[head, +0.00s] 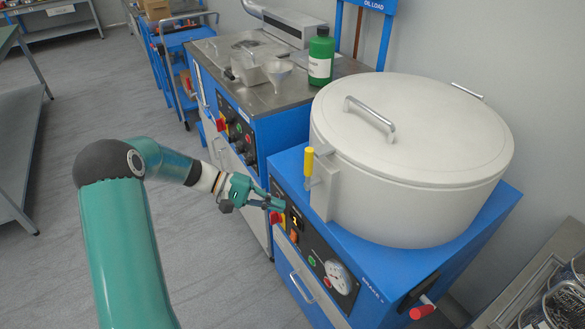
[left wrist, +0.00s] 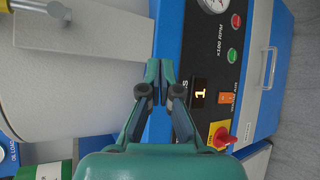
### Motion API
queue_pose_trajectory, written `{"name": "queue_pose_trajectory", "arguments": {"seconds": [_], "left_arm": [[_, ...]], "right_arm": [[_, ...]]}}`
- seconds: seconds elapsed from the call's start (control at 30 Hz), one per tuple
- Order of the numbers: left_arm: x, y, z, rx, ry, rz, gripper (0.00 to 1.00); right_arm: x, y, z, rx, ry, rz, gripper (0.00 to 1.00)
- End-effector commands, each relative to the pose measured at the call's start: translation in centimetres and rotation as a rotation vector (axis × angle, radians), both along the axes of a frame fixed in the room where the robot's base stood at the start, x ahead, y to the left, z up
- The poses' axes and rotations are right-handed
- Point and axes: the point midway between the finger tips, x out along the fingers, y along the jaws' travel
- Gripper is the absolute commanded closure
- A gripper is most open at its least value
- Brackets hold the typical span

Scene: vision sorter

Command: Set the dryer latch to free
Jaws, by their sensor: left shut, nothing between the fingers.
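The dryer is a white drum (head: 400,170) with a lid, set on a blue cabinet. Its latch (head: 309,163) has an upright yellow grip and sits by a pale bracket on the drum's left side. In the left wrist view the yellow-tipped latch (left wrist: 40,9) shows at the top left corner, partly cut off. My left gripper (head: 281,204) is shut and empty, in front of the control panel, below and left of the latch and apart from it. In the left wrist view its closed fingertips (left wrist: 158,68) lie over the panel's edge beside the drum.
The black control panel (head: 314,262) carries a red-yellow switch, a lit display (left wrist: 199,94), buttons and a gauge (head: 338,278). A red-handled lever (head: 423,311) juts out at lower right.

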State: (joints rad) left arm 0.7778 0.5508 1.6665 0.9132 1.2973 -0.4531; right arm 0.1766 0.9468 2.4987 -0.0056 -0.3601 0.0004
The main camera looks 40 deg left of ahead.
Motion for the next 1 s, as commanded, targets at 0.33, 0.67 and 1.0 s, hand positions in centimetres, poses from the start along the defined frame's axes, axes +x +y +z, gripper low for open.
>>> {"name": "queue_pose_trajectory", "arguments": {"seconds": [0.33, 0.67, 1.0], "left_arm": [[-2.6, 8.5, 14.9, -0.13, -0.491, 0.033, 1.0], [-1.0, 5.7, 15.9, -0.139, -0.515, 0.025, 1.0], [2.6, -0.2, 15.8, -0.138, -0.512, 0.024, 1.0]], "right_arm": [[0.0, 0.0, -1.8, 0.0, 0.0, 0.0, 0.6], [0.0, 0.0, -1.3, 0.0, 0.0, 0.0, 0.6], [0.0, 0.0, -0.5, 0.0, 0.0, 0.0, 0.6]]}}
